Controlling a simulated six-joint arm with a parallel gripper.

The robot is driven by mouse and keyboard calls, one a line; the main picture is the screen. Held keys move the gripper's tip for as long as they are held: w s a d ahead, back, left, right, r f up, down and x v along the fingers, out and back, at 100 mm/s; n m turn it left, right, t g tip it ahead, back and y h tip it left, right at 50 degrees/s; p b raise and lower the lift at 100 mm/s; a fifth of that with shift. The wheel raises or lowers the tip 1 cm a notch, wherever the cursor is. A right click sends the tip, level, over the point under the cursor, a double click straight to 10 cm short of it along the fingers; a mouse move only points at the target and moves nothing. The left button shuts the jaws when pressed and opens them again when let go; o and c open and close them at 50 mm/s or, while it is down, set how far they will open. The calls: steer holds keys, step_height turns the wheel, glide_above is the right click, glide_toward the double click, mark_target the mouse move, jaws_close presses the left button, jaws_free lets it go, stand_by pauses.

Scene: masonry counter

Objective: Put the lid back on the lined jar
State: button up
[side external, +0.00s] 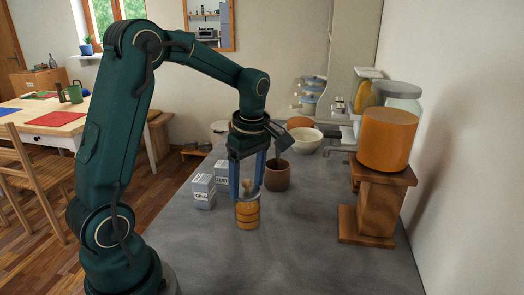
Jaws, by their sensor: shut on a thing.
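The lined jar (247,217) is a small orange-brown jar with dark lines around it. It stands upright on the grey counter, near the middle of the view. My gripper (248,190) points straight down over the jar, its blue fingers on either side of a small tan knob (247,184). The gripper is shut on this piece, which looks like the lid. The lid is small and partly hidden by the fingers, at the height of the jar's mouth. I cannot tell whether it touches the rim.
Two grey-white labelled boxes (204,191) stand close left of the jar. A brown pot (277,177) stands behind it to the right, with a white bowl (304,140) farther back. A wooden stand (377,210) bears a large orange jar (387,140) at right. The front counter (300,265) is clear.

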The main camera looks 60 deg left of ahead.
stand_by(0.3)
steer(key=o, duration=1.3)
steer(key=shift+r, duration=3.55)
jaws_close()
steer(key=shift+f, duration=0.15)
steer(key=shift+f, duration=0.7)
